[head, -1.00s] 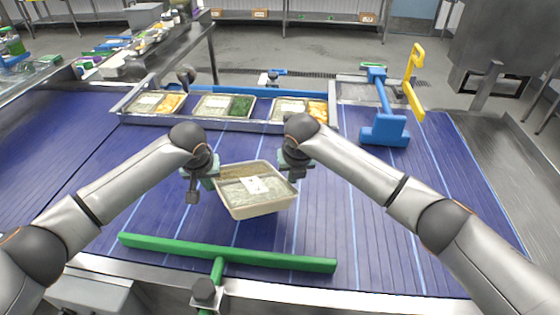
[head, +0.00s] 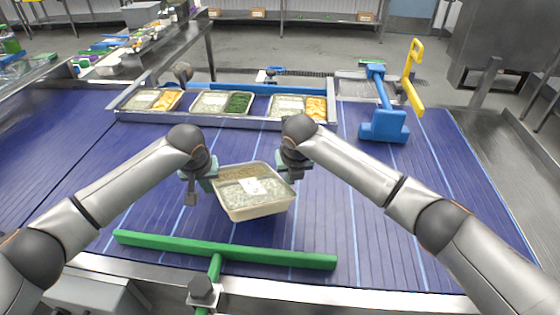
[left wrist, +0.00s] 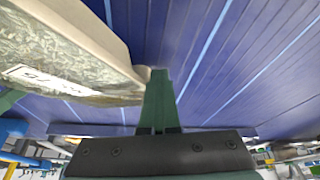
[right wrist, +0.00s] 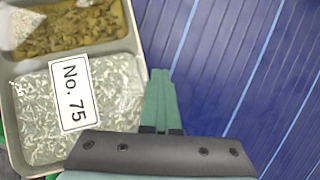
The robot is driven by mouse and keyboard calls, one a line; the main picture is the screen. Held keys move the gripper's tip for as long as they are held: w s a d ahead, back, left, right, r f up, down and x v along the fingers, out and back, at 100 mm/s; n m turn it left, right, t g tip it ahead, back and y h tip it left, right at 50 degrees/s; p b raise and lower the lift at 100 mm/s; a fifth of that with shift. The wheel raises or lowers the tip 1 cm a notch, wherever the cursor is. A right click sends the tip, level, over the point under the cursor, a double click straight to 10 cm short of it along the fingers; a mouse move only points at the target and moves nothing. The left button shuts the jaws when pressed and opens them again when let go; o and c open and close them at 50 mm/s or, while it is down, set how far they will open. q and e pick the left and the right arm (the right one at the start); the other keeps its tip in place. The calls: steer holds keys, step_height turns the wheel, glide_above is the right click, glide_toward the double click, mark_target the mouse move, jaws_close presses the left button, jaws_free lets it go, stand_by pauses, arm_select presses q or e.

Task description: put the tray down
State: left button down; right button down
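A beige tray (head: 257,212) with white rice, brown food and a white "No. 75" label is between my two grippers over the blue conveyor. It is slightly tilted; its exact height above the belt is hard to tell. My left gripper (head: 197,183) is at its left edge, and my right gripper (head: 293,172) is at its right rear edge. In the left wrist view the closed fingers (left wrist: 158,95) meet the tray rim (left wrist: 105,40). In the right wrist view the closed fingers (right wrist: 160,95) meet the tray rim (right wrist: 138,50). The pinch itself is partly hidden.
A green bar (head: 225,250) crosses the belt at the near side. Several filled trays, one holding greens (head: 238,103), stand in a metal channel at the back. The belt (head: 370,220) on the right is clear.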

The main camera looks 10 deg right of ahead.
arm_select(q)
steer(key=shift+a+r, duration=0.1)
steer(key=shift+r, duration=0.1)
arm_select(e)
steer(key=shift+d+r, duration=0.2)
arm_select(q)
steer(key=c, duration=1.3)
jaws_free()
steer(key=shift+a, duration=0.55)
steer(key=shift+c, duration=0.2)
arm_select(e)
steer(key=shift+d, duration=0.5)
arm_select(q)
steer(key=shift+o, duration=1)
steer(key=shift+a, duration=0.1)
arm_select(e)
steer(key=shift+d, duration=0.1)
steer(key=c, duration=1.1)
jaws_free()
steer(key=shift+d, duration=0.1)
arm_select(q)
steer(key=o, duration=0.8)
steer(key=v, duration=1.2)
steer(key=shift+a, duration=0.1)
arm_select(e)
steer(key=shift+o, duration=0.2)
